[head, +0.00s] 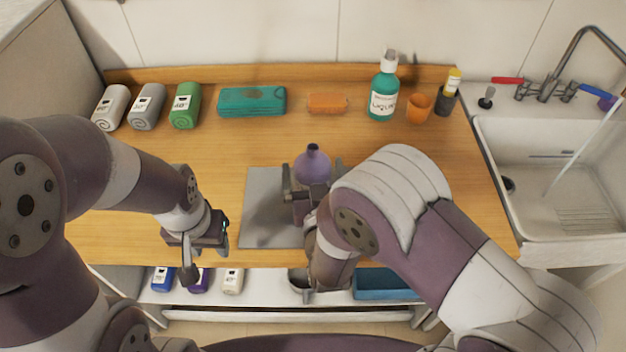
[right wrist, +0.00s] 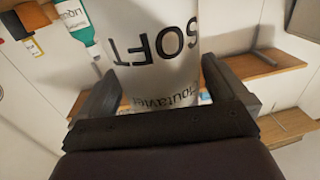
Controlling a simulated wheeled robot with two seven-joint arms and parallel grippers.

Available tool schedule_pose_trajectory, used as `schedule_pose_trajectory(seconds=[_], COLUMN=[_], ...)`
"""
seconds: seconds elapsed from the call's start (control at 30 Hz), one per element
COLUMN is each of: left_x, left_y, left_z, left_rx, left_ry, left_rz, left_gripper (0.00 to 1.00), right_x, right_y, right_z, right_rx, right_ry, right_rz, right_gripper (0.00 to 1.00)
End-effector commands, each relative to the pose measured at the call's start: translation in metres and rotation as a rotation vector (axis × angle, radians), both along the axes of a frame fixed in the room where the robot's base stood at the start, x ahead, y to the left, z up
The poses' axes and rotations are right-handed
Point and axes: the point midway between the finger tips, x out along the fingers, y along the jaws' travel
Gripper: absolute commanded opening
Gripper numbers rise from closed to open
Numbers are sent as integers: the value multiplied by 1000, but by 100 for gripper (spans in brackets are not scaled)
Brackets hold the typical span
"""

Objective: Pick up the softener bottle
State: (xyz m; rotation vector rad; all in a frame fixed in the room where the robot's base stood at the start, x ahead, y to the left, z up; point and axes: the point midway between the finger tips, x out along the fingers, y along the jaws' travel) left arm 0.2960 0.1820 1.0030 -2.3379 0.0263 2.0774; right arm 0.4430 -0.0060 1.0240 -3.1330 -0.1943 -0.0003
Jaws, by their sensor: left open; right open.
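The softener bottle (head: 313,166) is purple at its top and stands on a grey mat (head: 262,222) in the middle of the wooden counter. In the right wrist view its pale label with the letters SOFT (right wrist: 155,55) fills the space between the fingers. My right gripper (head: 310,192) is open, with one finger on each side of the bottle; its arm hides the bottle's lower part. It also shows in the right wrist view (right wrist: 160,85). My left gripper (head: 200,246) is open and empty near the counter's front edge, left of the mat.
At the back stand white, grey and green rolled items (head: 185,106), a teal case (head: 252,101), an orange block (head: 327,103), a teal liquid bottle (head: 383,95) and an orange cup (head: 418,107). A sink (head: 545,130) is at right. A lower shelf (head: 262,285) holds small items.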

Motion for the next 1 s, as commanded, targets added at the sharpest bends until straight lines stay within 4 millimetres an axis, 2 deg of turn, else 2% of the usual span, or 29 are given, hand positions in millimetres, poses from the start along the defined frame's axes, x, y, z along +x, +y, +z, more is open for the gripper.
schedule_pose_trajectory(seconds=[0.23,0.27,0.4,0.77,0.87,1.0], left_x=[0,0,0,0,0,0], left_y=[0,0,0,0,0,0], left_z=[0,0,0,0,1,0], left_rx=[0,0,0,0,0,0], left_ry=[0,0,0,0,0,0], left_rz=[0,0,0,0,0,0], left_gripper=[43,43,43,43,43,43], right_x=[5,5,4,4,5,5], right_y=[1,1,1,1,1,1], right_z=[0,0,0,4,14,39], right_rx=[0,0,0,0,1,3], right_ry=[0,0,0,0,-2,-4], right_rz=[1,1,1,1,0,0], right_gripper=[100,94,49,49,49,49])
